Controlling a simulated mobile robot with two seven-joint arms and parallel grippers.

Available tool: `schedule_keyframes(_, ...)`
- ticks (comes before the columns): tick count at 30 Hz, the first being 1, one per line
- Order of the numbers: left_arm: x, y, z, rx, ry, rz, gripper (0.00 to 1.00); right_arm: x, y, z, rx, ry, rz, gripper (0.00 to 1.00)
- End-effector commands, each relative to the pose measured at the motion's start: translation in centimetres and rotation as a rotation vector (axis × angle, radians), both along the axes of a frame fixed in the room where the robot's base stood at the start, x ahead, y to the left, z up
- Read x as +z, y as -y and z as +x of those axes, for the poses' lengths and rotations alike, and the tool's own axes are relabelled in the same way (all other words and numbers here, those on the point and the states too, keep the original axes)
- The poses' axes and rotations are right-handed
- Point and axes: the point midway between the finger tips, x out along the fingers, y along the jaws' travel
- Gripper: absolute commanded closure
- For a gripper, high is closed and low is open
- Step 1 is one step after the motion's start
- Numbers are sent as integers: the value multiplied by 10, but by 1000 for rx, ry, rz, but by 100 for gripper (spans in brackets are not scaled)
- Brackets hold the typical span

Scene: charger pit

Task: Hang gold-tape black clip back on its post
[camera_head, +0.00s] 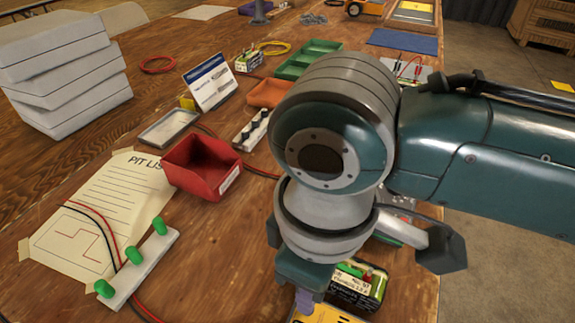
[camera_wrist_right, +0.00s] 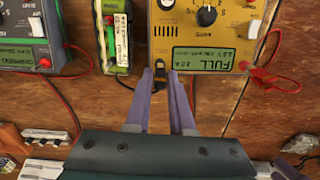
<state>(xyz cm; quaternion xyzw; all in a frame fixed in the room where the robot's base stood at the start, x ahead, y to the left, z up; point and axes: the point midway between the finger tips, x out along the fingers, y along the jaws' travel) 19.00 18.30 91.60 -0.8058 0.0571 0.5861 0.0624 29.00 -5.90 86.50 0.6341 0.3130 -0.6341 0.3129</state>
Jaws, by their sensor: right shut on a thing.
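My right gripper (camera_wrist_right: 161,78) is shut on a small black clip (camera_wrist_right: 160,67), seen in the right wrist view between the purple fingertips at the lower edge of the yellow charger (camera_wrist_right: 195,35). The gold tape is too small to make out clearly. In the head view my right gripper (camera_head: 305,300) points down at the front, beside the battery pack (camera_head: 357,285); the clip is hidden there. A pale strip with dark posts (camera_head: 250,131) stands behind the red bin, and another with green posts (camera_head: 135,255) lies at front left. Which post belongs to the clip cannot be told. My left gripper is out of view.
A red bin (camera_head: 203,168) sits mid-table near a paper list (camera_head: 105,205). Stacked grey trays (camera_head: 62,70) stand at far left. In the wrist view, a battery pack (camera_wrist_right: 117,40), a grey charger (camera_wrist_right: 28,38) and red cables (camera_wrist_right: 75,90) are close to my gripper.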

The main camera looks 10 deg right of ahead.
Motion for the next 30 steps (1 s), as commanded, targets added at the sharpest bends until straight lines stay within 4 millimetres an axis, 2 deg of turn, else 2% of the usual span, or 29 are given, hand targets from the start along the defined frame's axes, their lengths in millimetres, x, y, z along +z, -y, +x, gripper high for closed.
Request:
schedule_keyframes(15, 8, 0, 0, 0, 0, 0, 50, 1, 0, 0, 0, 1, 1, 100)
schedule_keyframes(30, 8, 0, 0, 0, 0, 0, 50, 0, 0, 0, 0, 0, 0, 100)
